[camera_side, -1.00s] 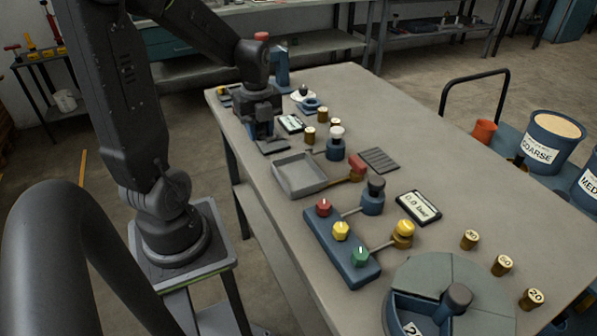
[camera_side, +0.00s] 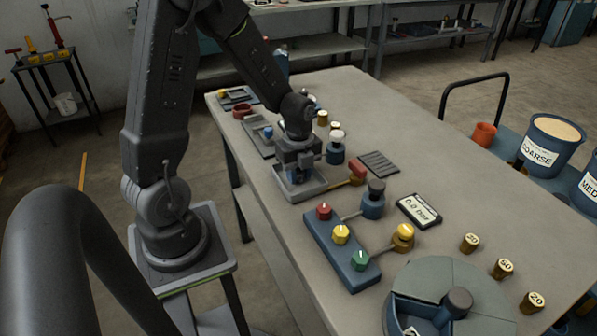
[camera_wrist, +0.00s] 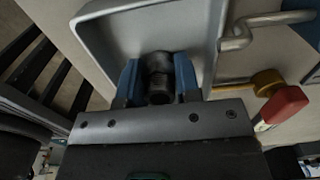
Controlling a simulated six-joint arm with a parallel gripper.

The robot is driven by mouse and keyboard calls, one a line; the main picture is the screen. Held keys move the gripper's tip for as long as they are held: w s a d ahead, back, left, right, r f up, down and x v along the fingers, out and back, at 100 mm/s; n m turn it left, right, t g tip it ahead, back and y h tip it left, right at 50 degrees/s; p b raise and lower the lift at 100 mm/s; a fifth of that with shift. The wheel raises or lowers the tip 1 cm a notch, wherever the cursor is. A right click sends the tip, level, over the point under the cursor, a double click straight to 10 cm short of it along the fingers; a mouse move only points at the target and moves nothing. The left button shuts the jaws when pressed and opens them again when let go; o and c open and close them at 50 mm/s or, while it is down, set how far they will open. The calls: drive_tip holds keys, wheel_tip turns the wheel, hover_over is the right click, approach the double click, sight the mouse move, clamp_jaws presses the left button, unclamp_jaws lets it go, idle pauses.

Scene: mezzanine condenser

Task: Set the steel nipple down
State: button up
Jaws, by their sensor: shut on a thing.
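My gripper (camera_side: 296,176) is low over the shallow grey tray (camera_side: 312,191) on the bench. In the wrist view its two blue jaws (camera_wrist: 157,72) are shut on the steel nipple (camera_wrist: 159,84), a short dark cylinder with a threaded end. The nipple is within the outline of the tray, whose pale wall (camera_wrist: 91,42) curves around it at the left. I cannot tell whether the nipple touches the tray floor. In the side view the gripper hides the nipple and much of the tray.
A pipe with a red-handled valve (camera_side: 357,166) runs close by the tray's right side. A blue block with red, yellow and green knobs (camera_side: 340,250) stands nearer the camera. A white-topped fitting (camera_side: 336,147) stands behind.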

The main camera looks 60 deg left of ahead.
drive_tip(key=shift+f, duration=0.1)
drive_tip(key=o, duration=0.9)
wheel_tip(320, 180, up, 11)
drive_tip(key=shift+r, duration=0.15)
drive_tip(key=shift+s+d+r+n+t, duration=0.95)
drive_tip(key=shift+s+d+r+n, duration=1)
drive_tip(key=shift+n, duration=1.05)
drive_tip(key=shift+s+d+r+n+t, duration=0.9)
drive_tip(key=shift+s+d+r+n, duration=0.45)
drive_tip(key=shift+d+n, duration=1.4)
drive_tip(key=shift+s+d+r+n+t, duration=0.95)
drive_tip(key=shift+s+d+r+n, duration=0.75)
drive_tip(key=shift+n, duration=1.55)
